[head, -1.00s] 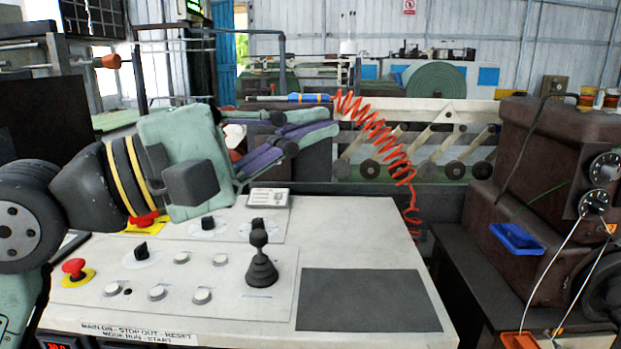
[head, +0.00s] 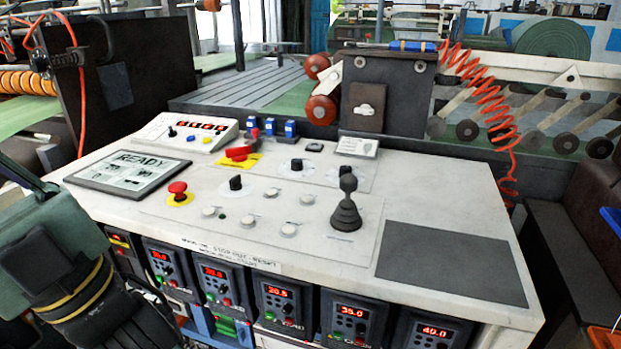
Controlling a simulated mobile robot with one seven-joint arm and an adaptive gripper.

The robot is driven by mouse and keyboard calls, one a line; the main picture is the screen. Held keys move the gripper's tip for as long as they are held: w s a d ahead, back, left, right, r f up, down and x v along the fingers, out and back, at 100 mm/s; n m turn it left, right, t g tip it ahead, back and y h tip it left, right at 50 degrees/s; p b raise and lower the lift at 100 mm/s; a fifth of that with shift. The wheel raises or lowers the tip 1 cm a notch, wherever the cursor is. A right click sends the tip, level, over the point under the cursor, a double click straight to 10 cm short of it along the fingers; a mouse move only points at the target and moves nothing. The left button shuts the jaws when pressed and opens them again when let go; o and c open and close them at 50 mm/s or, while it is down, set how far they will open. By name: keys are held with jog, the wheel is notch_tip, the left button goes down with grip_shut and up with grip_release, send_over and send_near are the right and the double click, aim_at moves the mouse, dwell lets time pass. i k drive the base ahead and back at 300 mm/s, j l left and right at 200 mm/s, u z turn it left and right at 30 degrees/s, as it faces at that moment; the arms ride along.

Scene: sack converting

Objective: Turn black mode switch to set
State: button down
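The control panel (head: 440,208) has several black knobs, and their set markings are too small to read. One black knob (head: 235,184) stands right of the red mushroom button (head: 177,190). Another black knob (head: 296,165) sits on a pale disc farther back. A third (head: 345,170) is partly hidden behind the black joystick (head: 346,212). I cannot tell which is the mode switch. My gripper (head: 20,178) is at the left edge, cut off by the frame and well away from the knobs. Its fingertips do not show clearly, and I see nothing held.
A READY screen (head: 128,172) and a red digital display (head: 187,132) are on the panel's left. A red handle (head: 238,152) stands on a yellow plate. Red-lit controllers (head: 285,307) line the front. A coiled orange hose (head: 490,100) hangs behind right. Space above the panel is clear.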

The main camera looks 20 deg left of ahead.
aim_at(235, 184)
jog(key=i+j+u, duration=0.15)
jog(key=i+j, duration=0.2)
jog(key=i+j+u, duration=0.15)
jog(key=i+j, duration=0.15)
jog(key=i, duration=0.25)
